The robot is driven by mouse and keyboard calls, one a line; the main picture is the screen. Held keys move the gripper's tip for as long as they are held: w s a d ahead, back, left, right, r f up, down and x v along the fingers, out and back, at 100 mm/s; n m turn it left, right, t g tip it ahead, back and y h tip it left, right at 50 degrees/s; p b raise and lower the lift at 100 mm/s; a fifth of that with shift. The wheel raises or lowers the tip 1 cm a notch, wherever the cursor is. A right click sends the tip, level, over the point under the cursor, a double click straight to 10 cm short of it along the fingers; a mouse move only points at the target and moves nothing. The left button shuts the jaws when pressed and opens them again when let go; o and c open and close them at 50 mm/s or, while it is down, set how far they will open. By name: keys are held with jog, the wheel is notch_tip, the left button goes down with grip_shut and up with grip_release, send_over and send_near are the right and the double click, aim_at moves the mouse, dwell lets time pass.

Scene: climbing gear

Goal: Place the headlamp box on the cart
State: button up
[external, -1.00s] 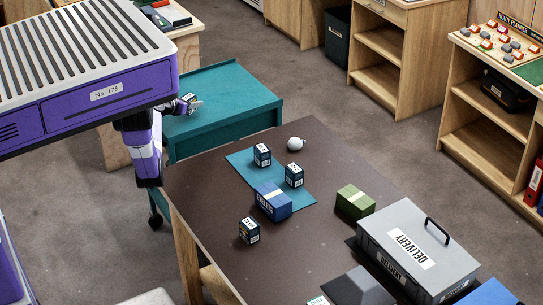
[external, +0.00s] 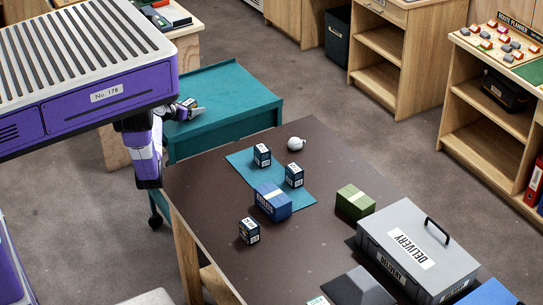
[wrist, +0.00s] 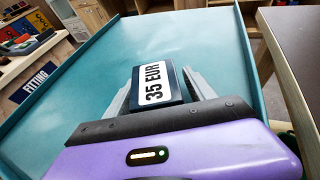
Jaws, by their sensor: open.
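A small dark box with a white "35 EUR" label (wrist: 153,84), which I take to be the headlamp box, stands between the fingers of my gripper (wrist: 160,92). The fingers are open, one on each side of it. Below it is the teal top of the cart (wrist: 95,70). In the external view my gripper (external: 191,109) is over the near left part of the cart (external: 240,92), with the box (external: 187,102) showing at its fingers. The box's underside is hidden, so contact with the cart top cannot be seen directly.
The brown table (external: 205,190) adjoins the cart. It bears several small dark boxes (external: 262,155), a blue box (external: 273,200), a green box (external: 355,201), a white round item (external: 296,143) and a grey delivery case (external: 418,245). The cart's right part is clear.

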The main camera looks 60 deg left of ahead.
jog(key=v, duration=1.2)
jog(key=shift+r+p, duration=0.2)
jog(key=shift+p, duration=0.15)
